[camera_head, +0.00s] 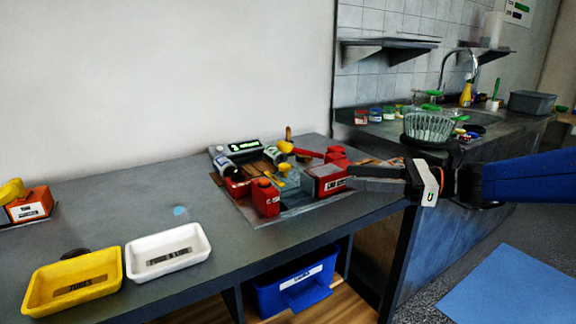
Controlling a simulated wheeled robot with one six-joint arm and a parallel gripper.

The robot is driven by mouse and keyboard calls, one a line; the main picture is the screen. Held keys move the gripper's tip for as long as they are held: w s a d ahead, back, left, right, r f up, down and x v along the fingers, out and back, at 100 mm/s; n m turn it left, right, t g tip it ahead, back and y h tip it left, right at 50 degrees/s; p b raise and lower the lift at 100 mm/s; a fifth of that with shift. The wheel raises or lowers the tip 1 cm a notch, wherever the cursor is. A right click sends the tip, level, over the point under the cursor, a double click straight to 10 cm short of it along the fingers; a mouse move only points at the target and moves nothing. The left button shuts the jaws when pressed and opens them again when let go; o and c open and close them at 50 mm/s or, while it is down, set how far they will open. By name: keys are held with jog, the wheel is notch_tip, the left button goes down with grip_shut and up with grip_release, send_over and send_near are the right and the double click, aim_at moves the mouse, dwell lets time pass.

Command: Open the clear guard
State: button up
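A station with red blocks (266,197), a dark baseplate (262,216) and yellow knobs stands on the grey bench. A pale, see-through patch (290,180) in its middle may be the clear guard; its edges and whether it is open or shut are hard to make out. My gripper (352,178) comes in from the right, fingers pointing left, beside the labelled red box (326,181) at the station's right side. Whether the fingers touch that box, and the gap between them, cannot be made out.
A yellow tray (73,281) and a white tray (167,251) lie at the bench's front left. An orange device (28,205) stands far left. A blue bin (294,284) sits below. A counter with a colander (429,126) is behind my arm. The bench's left middle is mostly clear.

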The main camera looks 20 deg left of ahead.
aim_at(284, 165)
jog(key=a, duration=1.7)
jog(key=shift+s+a+r, duration=0.25)
jog(key=shift+s+a, duration=0.05)
jog(key=shift+s, duration=0.05)
jog(key=shift+c, duration=0.6)
